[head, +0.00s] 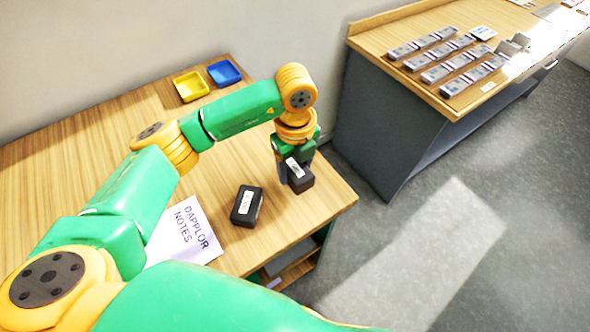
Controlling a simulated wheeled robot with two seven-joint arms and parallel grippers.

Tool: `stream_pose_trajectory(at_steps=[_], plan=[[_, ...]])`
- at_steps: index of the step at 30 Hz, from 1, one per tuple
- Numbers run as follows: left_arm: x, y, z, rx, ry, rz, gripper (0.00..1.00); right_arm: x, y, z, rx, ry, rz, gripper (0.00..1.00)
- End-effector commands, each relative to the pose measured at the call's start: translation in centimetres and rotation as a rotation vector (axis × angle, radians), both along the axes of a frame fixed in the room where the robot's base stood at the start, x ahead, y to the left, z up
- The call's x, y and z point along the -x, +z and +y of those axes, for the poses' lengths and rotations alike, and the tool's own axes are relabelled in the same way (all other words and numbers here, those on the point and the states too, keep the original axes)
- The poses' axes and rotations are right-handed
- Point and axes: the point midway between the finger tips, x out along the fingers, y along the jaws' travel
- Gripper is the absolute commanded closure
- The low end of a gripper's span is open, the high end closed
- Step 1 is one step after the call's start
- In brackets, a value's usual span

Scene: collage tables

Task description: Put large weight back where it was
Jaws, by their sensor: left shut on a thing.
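My left gripper (296,163) is near the right end of the wooden table (110,135). It is shut on a black weight (300,183) with a white label, at or just above the tabletop; I cannot tell whether it touches the wood. A second black weight (246,206) with a white label lies on the table to the left of the gripper, apart from it. I cannot tell surely from their size which one is the large weight. My right gripper is not in view.
A yellow tray (190,87) and a blue tray (224,73) stand at the table's back. A paper reading "DAPPLOR NOTES" (187,233) lies at the front, partly behind my arm. Another table (400,75) at right bears rows of small packs. Grey floor lies between.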

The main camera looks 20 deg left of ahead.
Motion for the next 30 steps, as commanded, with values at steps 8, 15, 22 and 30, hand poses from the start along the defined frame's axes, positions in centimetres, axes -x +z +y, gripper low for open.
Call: stream_pose_trajectory(at_steps=[8,15,22,30], plan=[[0.0,-2.0,0.0,0.001,-0.002,-0.002,1.00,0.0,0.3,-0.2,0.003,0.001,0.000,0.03],[0.1,-2.4,0.0,0.000,-0.001,0.000,0.35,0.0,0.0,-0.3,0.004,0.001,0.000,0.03],[0.1,-2.3,0.0,0.001,-0.001,0.001,0.08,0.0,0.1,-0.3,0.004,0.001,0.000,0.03],[0.0,-1.3,0.0,0.002,0.000,-0.002,0.08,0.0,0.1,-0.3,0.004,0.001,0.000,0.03]])
